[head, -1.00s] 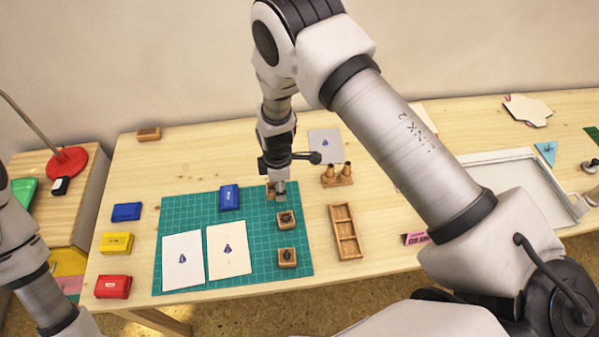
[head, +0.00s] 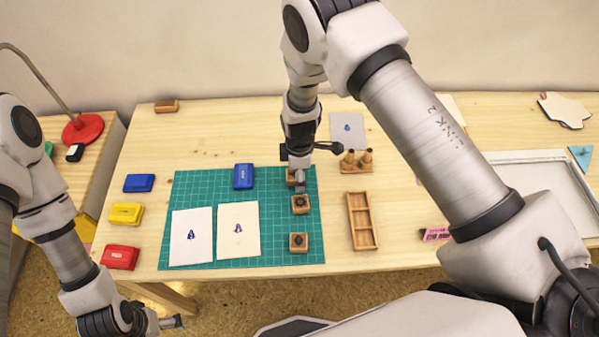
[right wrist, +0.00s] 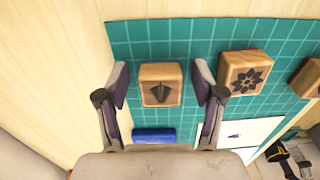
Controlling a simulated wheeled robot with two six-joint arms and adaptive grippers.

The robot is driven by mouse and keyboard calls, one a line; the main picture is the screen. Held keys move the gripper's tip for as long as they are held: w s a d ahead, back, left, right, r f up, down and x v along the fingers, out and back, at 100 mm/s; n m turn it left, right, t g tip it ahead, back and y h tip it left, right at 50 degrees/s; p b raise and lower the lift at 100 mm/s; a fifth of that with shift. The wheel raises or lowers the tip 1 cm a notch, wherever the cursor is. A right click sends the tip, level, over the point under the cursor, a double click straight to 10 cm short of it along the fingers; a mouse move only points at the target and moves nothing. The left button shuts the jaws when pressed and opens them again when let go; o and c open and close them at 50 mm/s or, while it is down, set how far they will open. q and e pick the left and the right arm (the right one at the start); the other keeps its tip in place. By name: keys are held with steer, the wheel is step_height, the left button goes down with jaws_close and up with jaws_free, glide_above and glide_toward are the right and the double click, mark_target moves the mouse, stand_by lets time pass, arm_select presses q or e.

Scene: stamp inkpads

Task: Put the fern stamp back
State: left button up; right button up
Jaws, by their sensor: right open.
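My right gripper (head: 299,186) points down over the back right of the green mat. In the right wrist view, its open fingers (right wrist: 160,85) stand either side of a wooden stamp block (right wrist: 160,84) with a dark leaf-like mark on its upper face, with gaps on both sides. In the head view this block (head: 291,176) is partly hidden by the gripper. A flower-marked block (head: 301,204) and another block (head: 298,242) stand in front of it on the mat. A wooden tray (head: 375,239) with empty compartments lies to the right. My left gripper (head: 172,322) hangs low at the front left; its jaw opening is unclear.
Blue (head: 139,183), yellow (head: 126,214) and red (head: 120,257) inkpads line the left; another blue pad (head: 243,176) is on the mat (head: 225,190). Two printed sheets (head: 192,250) lie on the mat. A wooden holder with pegs (head: 357,163) stands behind the tray.

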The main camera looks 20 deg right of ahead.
steer(key=shift+r, duration=0.15)
step_height(320, 180, up, 12)
steer(key=b, duration=0.1)
steer(key=shift+b, duration=0.35)
